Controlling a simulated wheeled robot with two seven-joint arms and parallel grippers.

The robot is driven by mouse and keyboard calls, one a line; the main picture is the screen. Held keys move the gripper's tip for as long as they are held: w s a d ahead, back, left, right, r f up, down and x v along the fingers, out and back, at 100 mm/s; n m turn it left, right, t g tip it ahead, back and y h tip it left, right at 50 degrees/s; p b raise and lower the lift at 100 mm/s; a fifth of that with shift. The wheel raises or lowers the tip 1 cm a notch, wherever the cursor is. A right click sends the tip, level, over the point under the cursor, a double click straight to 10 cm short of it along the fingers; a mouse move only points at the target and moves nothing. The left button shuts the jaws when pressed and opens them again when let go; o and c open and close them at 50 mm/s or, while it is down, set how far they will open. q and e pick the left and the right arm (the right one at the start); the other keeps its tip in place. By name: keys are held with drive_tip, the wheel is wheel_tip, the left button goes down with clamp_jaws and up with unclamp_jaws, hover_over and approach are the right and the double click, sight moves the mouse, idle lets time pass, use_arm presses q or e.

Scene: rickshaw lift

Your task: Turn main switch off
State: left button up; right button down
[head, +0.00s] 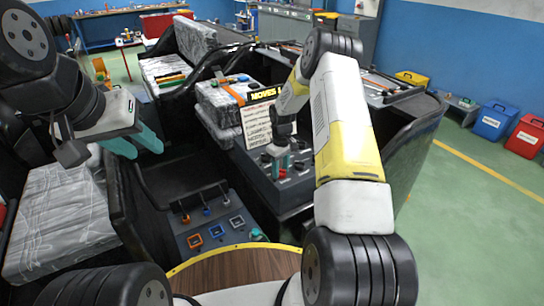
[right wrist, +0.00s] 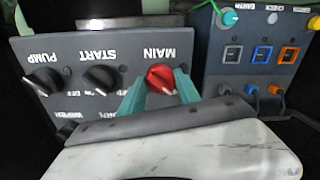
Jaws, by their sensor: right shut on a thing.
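The main switch is a red round knob (right wrist: 161,76) with a white pointer line, under the upside-down label MAIN in the right wrist view. It sits on a dark grey panel (right wrist: 50,52) beside the black START knob (right wrist: 101,80) and PUMP knob (right wrist: 43,82). My right gripper (right wrist: 160,90) has its teal fingers on either side of the red knob and is shut on it. In the head view my right gripper (head: 281,166) is over the panel and mostly hides the knob. My left gripper (head: 136,144) hangs at the left, teal fingers apart and empty.
A second panel (head: 190,245) with orange, blue and white square frames lies lower in the head view; its teal knob (right wrist: 229,17) shows in the right wrist view. A placard (head: 257,126) stands behind the main panel. Wrapped seats (head: 55,225) and dark cab walls surround the arms.

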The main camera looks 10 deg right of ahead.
drive_tip(key=c, duration=0.9)
unclamp_jaws()
drive_tip(key=shift+o, duration=0.2)
drive_tip(key=shift+r, duration=0.1)
wheel_tip(320, 180, up, 8)
drive_tip(key=shift+f, duration=0.2)
